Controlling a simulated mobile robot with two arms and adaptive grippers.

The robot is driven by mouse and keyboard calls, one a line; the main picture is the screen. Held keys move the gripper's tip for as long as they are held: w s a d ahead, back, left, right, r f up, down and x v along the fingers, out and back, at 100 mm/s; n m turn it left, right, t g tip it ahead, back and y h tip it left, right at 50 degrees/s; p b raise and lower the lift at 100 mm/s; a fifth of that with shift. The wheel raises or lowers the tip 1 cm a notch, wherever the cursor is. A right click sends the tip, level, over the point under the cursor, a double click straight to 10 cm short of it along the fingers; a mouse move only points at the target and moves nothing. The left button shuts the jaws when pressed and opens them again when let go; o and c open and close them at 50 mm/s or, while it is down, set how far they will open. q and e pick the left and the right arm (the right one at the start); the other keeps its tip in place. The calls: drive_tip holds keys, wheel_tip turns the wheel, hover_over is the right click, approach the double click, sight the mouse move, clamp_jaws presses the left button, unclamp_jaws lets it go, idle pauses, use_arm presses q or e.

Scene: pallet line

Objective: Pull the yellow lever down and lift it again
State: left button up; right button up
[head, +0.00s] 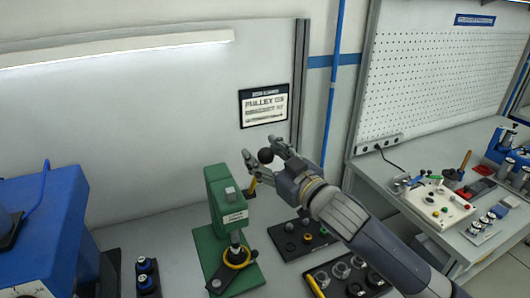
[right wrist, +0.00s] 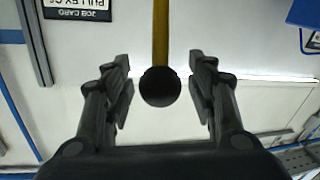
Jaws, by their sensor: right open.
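A green press (head: 220,215) stands on the bench in the head view. Its yellow lever (head: 252,187) rises from the press's right side and ends in a black ball knob (head: 265,155). My right gripper (head: 265,155) is open at the knob, with one finger on either side. In the right wrist view the knob (right wrist: 160,86) sits between the open fingers (right wrist: 162,92), with a gap on each side, and the yellow lever (right wrist: 160,35) runs up from it. My left gripper is not in view.
A blue machine (head: 40,225) stands at the left. Black trays (head: 290,250) with small parts lie right of the press. A job card (head: 264,106) hangs on the back wall. A second bench (head: 400,175) with a pegboard stands at the right.

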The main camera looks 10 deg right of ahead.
drive_tip(key=shift+c, duration=0.2)
clamp_jaws()
drive_tip(key=s+d+f+n+t+y+b, duration=0.2)
drive_tip(key=s+f+b, duration=0.7)
drive_tip(key=b, duration=1.6)
wheel_tip(320, 180, down, 2)
drive_tip(key=d+t+y, duration=0.1)
drive_tip(key=t+y, duration=0.1)
drive_tip(key=t, duration=0.1)
drive_tip(key=shift+s, duration=0.4)
drive_tip(key=shift+d+f, duration=0.1)
drive_tip(key=shift+o, duration=0.2)
unclamp_jaws()
drive_tip(key=v, duration=1.2)
drive_tip(key=shift+f, duration=0.2)
